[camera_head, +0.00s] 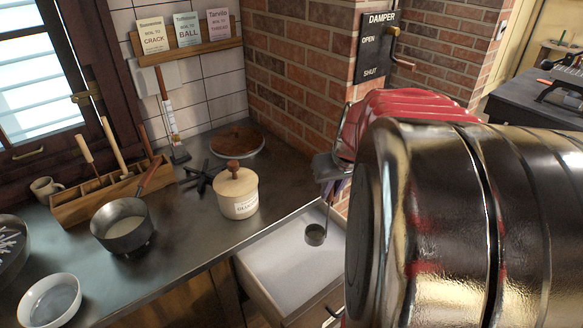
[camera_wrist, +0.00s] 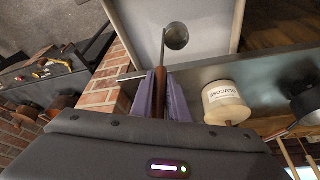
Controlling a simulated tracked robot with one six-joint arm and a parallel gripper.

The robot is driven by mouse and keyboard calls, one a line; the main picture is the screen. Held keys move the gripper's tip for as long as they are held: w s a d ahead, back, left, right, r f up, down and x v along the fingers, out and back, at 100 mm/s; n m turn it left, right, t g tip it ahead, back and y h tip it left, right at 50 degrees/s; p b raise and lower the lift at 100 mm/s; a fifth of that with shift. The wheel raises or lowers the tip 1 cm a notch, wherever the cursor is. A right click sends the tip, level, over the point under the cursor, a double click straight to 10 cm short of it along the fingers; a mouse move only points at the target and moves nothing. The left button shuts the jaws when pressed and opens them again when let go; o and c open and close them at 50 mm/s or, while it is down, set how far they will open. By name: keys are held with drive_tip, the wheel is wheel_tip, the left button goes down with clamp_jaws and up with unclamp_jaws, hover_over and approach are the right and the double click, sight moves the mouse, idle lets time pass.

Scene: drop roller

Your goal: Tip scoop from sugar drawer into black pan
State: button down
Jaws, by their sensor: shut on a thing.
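The open sugar drawer (camera_head: 262,292) sits below the counter, with a flat pale surface inside. The scoop (camera_head: 315,234), a small dark cup on a long handle, hangs over the drawer. It also shows in the wrist view (camera_wrist: 176,37). My gripper (camera_wrist: 160,88) is shut on its brown handle between purple fingers. In the head view my gripper (camera_head: 332,178) is partly hidden by my arm. I cannot tell whether the scoop holds sugar. The black pan (camera_head: 122,228) stands on the counter at left, with pale contents and its handle pointing up right.
A cream glucose canister (camera_head: 238,193) with a wooden knob stands between the drawer and the pan. A black trivet (camera_head: 203,178), a wooden tool rack (camera_head: 100,195) and a white bowl (camera_head: 50,300) are around the pan. A brick wall (camera_head: 300,100) rises behind the drawer.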

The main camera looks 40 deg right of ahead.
sight(326, 231)
drive_tip(key=shift+w+f, duration=0.1)
drive_tip(key=shift+f, duration=0.05)
drive_tip(key=shift+f, duration=8.35)
drive_tip(key=shift+r, duration=0.15)
drive_tip(key=shift+r, duration=7.9)
